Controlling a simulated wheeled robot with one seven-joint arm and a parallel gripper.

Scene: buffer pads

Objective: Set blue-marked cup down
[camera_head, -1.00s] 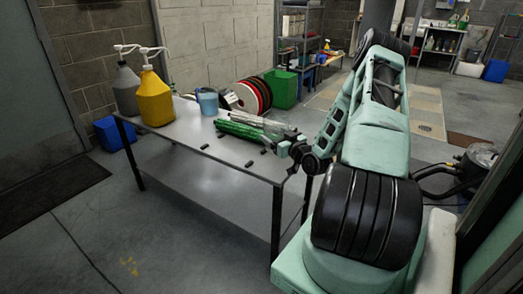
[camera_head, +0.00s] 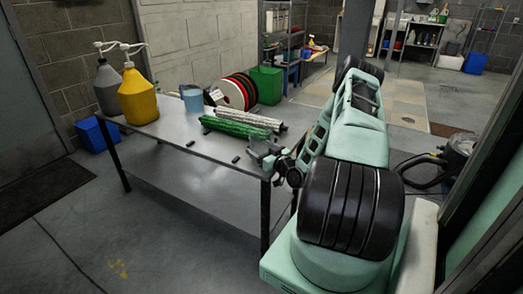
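A light blue cup or jug (camera_head: 192,100) stands upright on the grey metal table (camera_head: 165,128), behind the rollers. I cannot make out a separate blue mark on it. My gripper (camera_head: 261,154) is low over the table's front right corner, well apart from this cup. The fingers are small and dark, and their opening is unclear. I see no cup clearly between them.
A green roller (camera_head: 235,128) and a white roller (camera_head: 243,116) lie just behind my gripper. Small black pieces (camera_head: 190,143) lie near the front edge. A yellow pump jug (camera_head: 138,97) and a grey one (camera_head: 107,88) stand at the left.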

